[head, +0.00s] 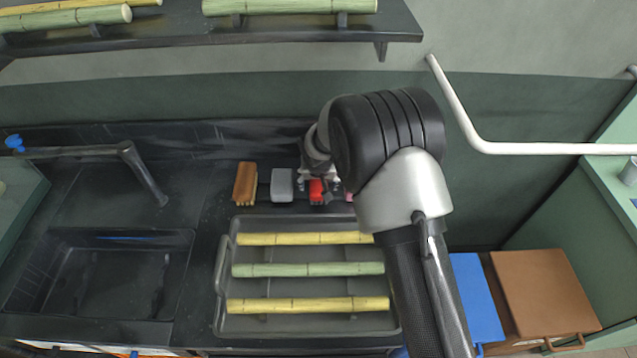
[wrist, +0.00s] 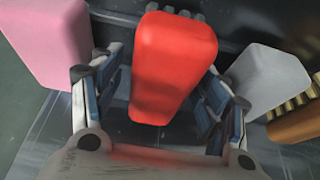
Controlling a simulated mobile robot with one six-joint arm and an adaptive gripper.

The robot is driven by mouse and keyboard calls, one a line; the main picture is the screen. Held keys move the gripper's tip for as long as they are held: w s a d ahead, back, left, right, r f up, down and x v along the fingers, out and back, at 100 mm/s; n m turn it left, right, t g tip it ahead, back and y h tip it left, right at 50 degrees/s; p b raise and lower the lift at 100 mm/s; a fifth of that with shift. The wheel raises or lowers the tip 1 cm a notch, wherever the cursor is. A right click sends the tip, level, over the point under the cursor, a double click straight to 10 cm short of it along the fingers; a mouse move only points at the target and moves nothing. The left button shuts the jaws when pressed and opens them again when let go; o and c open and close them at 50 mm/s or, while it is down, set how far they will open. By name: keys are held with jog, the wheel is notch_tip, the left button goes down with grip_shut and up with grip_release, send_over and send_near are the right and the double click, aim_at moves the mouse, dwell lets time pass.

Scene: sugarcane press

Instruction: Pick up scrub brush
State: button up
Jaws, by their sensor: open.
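A brown wooden block with pale bristle-like strips, which looks like the scrub brush (head: 245,183), stands on the dark counter at the left end of a short row. Part of it shows at the right edge of the wrist view (wrist: 298,122). My gripper (head: 318,180) is open over a red block (head: 316,191), two places to the right of the brush. In the wrist view, the red block (wrist: 172,65) lies between the open fingers of my gripper (wrist: 160,105). I cannot tell whether they touch it.
A grey block (head: 282,186) stands between the brush and the red block. A pink block (wrist: 48,42) is on the other side of the red one. A tray (head: 290,325) with bamboo-like canes lies in front. A sink (head: 100,280) is at left; a shelf (head: 290,30) hangs above.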

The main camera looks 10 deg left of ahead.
jog(key=shift+c, duration=0.4)
jog(key=c, duration=1.2)
jog(key=shift+r, duration=0.1)
jog(key=shift+r+p, duration=0.2)
jog(key=shift+p, duration=0.3)
notch_tip(320, 180, up, 10)
jog(key=p, duration=0.3)
jog(key=o, duration=0.6)
jog(key=c, duration=0.4)
